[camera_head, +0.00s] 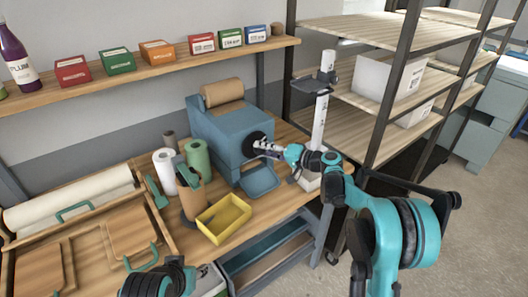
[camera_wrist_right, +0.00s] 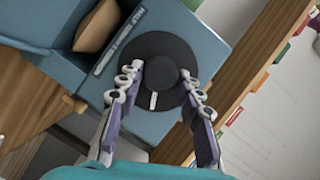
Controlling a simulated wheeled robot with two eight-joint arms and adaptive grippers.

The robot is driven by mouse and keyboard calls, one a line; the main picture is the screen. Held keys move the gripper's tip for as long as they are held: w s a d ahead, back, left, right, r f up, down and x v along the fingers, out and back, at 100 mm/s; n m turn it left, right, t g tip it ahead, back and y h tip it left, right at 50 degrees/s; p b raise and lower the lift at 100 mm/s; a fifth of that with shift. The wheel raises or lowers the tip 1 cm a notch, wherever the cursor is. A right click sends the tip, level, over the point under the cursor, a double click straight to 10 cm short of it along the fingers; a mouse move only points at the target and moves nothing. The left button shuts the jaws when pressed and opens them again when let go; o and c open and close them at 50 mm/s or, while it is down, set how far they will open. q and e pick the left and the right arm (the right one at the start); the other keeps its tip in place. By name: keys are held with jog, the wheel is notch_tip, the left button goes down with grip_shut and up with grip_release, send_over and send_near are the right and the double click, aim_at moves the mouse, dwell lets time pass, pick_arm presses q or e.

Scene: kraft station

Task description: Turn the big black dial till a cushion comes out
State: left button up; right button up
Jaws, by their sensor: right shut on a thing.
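The big black dial (camera_head: 255,144) is on the side of the blue machine (camera_head: 215,128). In the right wrist view the dial (camera_wrist_right: 165,62) is round, with a raised centre and a white mark near its lower edge. My right gripper (camera_head: 262,146) is at the dial, its fingers on either side of the raised centre, shut on it. A tan piece (camera_wrist_right: 98,25) shows at the machine's opening in the right wrist view; I cannot tell if it is a cushion. The blue tray (camera_head: 261,180) looks empty. Part of my left gripper (camera_head: 190,277) shows at the bottom edge; its fingertips are unclear.
A brown paper roll (camera_head: 222,93) sits on the machine. A yellow bin (camera_head: 225,220), a brown bottle-like item (camera_head: 190,197) and white and green rolls (camera_head: 197,157) stand left of the tray. A white post (camera_head: 320,120) stands right of the dial, near a shelf rack (camera_head: 380,85).

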jog(key=shift+f+m+t+y+b, duration=0.2)
jog(key=shift+m+y+b, duration=0.45)
jog(key=shift+m, duration=0.9)
jog(key=shift+f+m+t+y+b, duration=0.2)
jog(key=shift+m+y+b, duration=0.45)
jog(key=shift+m, duration=0.9)
jog(key=o, duration=1.1)
jog(key=shift+o, duration=0.2)
jog(key=shift+d, duration=0.1)
jog(key=v, duration=1.2)
